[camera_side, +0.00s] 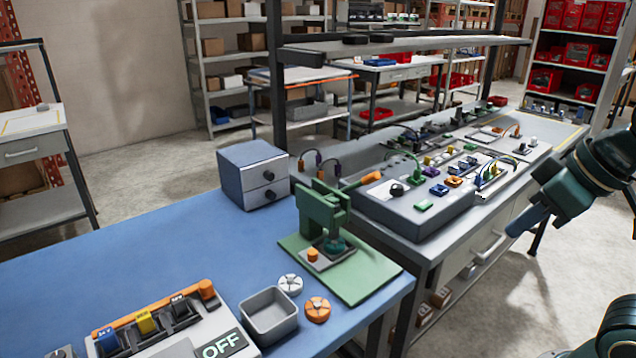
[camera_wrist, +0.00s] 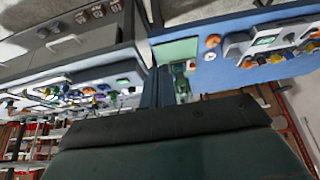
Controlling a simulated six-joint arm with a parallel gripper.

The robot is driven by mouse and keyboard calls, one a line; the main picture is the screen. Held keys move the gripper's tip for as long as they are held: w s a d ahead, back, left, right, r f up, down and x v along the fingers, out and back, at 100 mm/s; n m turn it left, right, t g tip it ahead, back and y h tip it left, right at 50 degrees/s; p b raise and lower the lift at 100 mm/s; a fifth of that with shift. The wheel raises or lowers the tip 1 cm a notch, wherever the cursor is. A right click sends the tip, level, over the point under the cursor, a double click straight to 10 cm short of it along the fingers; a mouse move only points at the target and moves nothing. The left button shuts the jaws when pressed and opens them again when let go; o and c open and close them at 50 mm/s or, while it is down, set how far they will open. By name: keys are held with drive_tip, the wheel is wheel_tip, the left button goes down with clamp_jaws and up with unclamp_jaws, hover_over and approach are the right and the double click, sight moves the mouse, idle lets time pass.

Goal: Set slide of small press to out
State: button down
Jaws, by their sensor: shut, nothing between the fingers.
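The small press (camera_side: 318,214) is a green frame with an orange-tipped lever, standing on a green base plate (camera_side: 365,272) on the blue bench. Its slide (camera_side: 322,262) is a small grey plate with an orange knob (camera_side: 313,254), low at the press front. A dark green round part sits at the slide under the ram. I cannot tell how far the slide is drawn. My gripper (camera_side: 517,226) is shut and empty, in the air right of the press, well apart from it. In the wrist view the fingers (camera_wrist: 158,84) partly hide the press (camera_wrist: 182,82).
On the blue bench (camera_side: 130,262) stand a grey drawer box (camera_side: 252,174), an open grey bin (camera_side: 269,316), two round pieces (camera_side: 317,309) and a switch panel (camera_side: 165,330). A grey bench with a control console (camera_side: 415,205) and cables adjoins behind. The bench's left middle is clear.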

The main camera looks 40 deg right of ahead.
idle(0.3)
drive_tip(key=c, duration=1.5)
unclamp_jaws()
drive_tip(key=shift+w, duration=0.1)
drive_tip(key=shift+c, duration=0.2)
drive_tip(key=w+a+r+m+g+h, duration=0.1)
drive_tip(key=w+r+m, duration=0.15)
drive_tip(key=w, duration=0.75)
drive_tip(key=w+a+r+m+g+h, duration=0.15)
drive_tip(key=w+m, duration=0.25)
drive_tip(key=w, duration=0.5)
drive_tip(key=w+a+f+m+g+h, duration=0.1)
drive_tip(key=w+a+f+m, duration=0.6)
drive_tip(key=w+a+f, duration=0.5)
drive_tip(key=shift+w+a+h, duration=0.35)
drive_tip(key=shift+w+a, duration=0.25)
